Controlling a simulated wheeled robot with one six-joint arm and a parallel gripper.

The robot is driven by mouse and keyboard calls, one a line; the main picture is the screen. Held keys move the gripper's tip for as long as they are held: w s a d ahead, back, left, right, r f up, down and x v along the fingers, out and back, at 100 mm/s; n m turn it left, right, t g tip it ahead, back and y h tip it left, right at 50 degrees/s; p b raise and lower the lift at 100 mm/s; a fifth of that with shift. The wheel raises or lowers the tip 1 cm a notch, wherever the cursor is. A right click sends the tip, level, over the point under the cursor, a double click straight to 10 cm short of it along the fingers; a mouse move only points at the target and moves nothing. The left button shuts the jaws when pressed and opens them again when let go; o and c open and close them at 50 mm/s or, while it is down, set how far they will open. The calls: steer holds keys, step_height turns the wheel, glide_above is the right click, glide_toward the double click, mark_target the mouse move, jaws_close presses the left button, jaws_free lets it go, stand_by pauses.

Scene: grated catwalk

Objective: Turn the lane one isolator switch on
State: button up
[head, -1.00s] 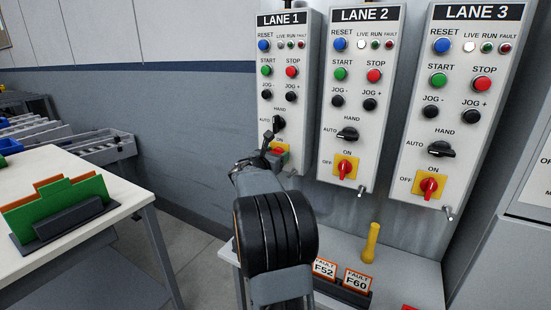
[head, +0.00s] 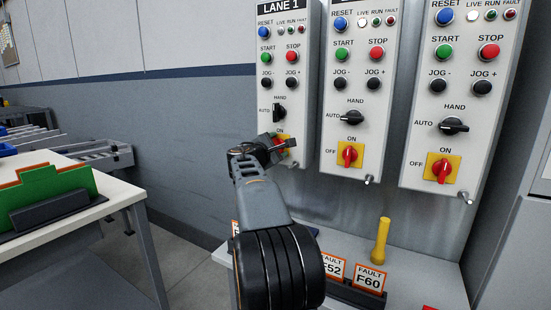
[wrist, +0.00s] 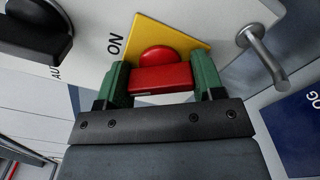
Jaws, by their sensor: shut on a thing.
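The lane 1 panel (head: 286,97) is the leftmost of three white panels. Its isolator switch has a red handle on a yellow plate. In the head view my gripper (head: 279,145) hides most of it. In the wrist view the red handle (wrist: 160,78) sits between the green finger pads of my gripper (wrist: 163,84), which is shut on it. The yellow plate (wrist: 195,42) is behind it, with the word ON to its left. The lane 1 LIVE lamp (head: 280,31) looks dull grey, while the lane 2 LIVE lamp (head: 362,22) looks white.
The lane 1 hand/auto selector (head: 279,112) is just above my gripper. The lane 2 isolator (head: 350,154) and lane 3 isolator (head: 442,169) are to the right. Below are a shelf with fault cards (head: 370,278) and a yellow cylinder (head: 381,241). A white table (head: 123,191) stands left.

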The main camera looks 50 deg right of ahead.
steer(key=m+b, duration=0.3)
steer(key=m, duration=0.1)
steer(key=shift+f+b, duration=0.2)
steer(key=shift+b, duration=0.15)
steer(key=shift+r+m+b, duration=0.1)
steer(key=shift+m+b, duration=0.85)
steer(key=shift+m, duration=0.55)
steer(key=shift+r, duration=0.1)
steer(key=o, duration=0.9)
steer(key=v, duration=1.3)
steer(key=shift+s+a, duration=0.1)
steer(key=shift+a, duration=0.3)
